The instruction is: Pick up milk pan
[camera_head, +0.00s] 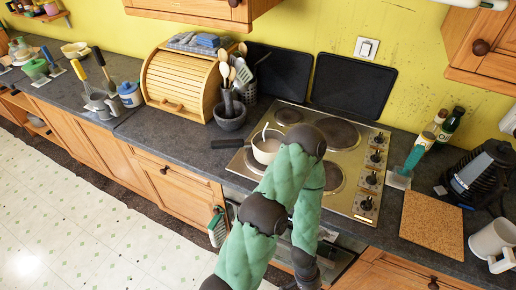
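The milk pan (267,146) is a small cream pan on the left side of the steel hob (259,168). Its dark handle (232,143) points left, out over the counter. One of my green padded arms rises from the bottom of the head view and bends in front of the hob. It hides the pan's right side and part of the hob. I cannot make out the fingers of either gripper in this view.
A dark mortar (230,120), a utensil holder and a wooden bread bin (178,88) stand behind and left of the pan. Black panels (352,84) lean at the back. A cork board (432,223), coffee machine and white mug (492,243) are at right.

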